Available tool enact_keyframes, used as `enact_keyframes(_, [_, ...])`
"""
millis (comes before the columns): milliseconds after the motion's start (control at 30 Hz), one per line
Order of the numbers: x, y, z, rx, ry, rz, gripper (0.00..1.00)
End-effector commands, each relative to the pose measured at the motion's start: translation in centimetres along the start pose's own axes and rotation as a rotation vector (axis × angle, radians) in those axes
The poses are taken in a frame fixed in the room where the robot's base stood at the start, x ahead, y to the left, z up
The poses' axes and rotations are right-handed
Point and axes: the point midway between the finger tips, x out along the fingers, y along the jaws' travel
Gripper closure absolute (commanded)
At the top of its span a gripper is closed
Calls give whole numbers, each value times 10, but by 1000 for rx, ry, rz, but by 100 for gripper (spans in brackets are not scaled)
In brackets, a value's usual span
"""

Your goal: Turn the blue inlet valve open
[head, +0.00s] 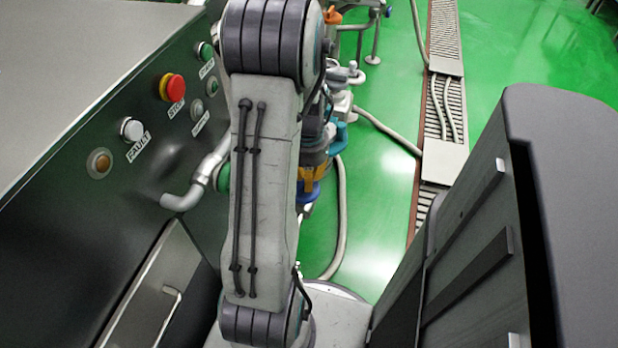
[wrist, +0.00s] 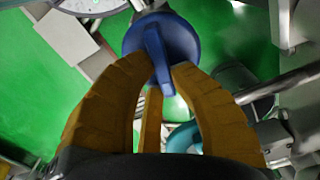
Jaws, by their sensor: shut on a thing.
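The blue inlet valve (wrist: 183,38) shows at the top middle of the wrist view as a round knob with a raised bar across it. My gripper (wrist: 158,70) has its brown-yellow fingers closed on either side of that bar, holding it near their tips. In the head view, a small part of the blue valve (head: 308,193) shows just right of my arm, below the yellow fingers of my gripper (head: 314,175). My arm hides much of the valve and its pipe there.
A dark control cabinet with a red stop button (head: 175,88) stands on the left. A green knob (head: 222,177) on a bent pipe is beside my arm. An orange handle (head: 333,16) is farther back. Hoses (head: 342,220) and a drain channel (head: 446,100) cross the green floor.

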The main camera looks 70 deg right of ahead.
Motion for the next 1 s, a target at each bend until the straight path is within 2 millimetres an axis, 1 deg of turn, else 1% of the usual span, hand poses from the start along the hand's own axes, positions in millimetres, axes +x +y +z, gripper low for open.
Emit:
enact_keyframes(200, [1,-2,0,-130,-3,1,100])
enact_keyframes(400, [1,-2,0,-201,-3,1,100])
enact_keyframes(600, [1,-3,0,-233,-4,1,100])
enact_keyframes(1000, [1,-3,0,-240,-4,1,100])
